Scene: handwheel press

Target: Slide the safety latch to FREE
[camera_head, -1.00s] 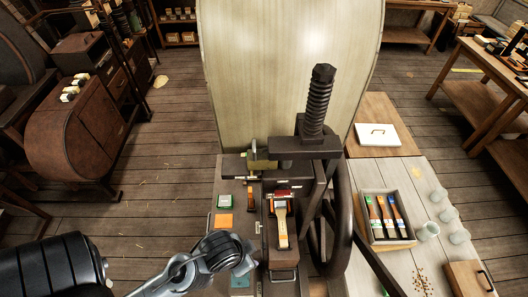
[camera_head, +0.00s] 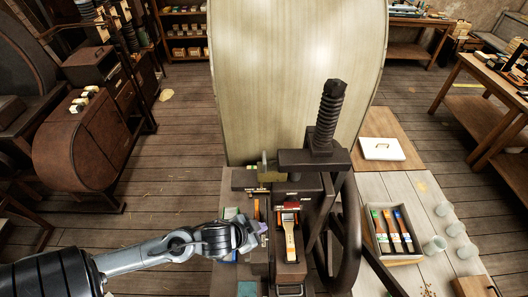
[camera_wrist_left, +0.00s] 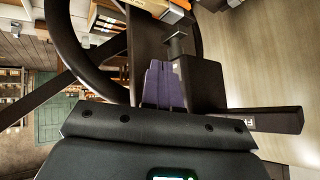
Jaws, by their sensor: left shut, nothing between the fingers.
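The dark handwheel press (camera_head: 312,160) stands on the bench, with its threaded screw (camera_head: 328,115) upright and its handwheel (camera_head: 350,235) on the right. My right gripper is out of view.
A tray (camera_head: 403,259) of several coloured brushes lies right of the press, with glass jars (camera_head: 434,244) beside it. A white board (camera_head: 382,149) lies behind them. A large pale curved panel (camera_head: 290,80) rises behind the press. The handwheel stands close to the bed.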

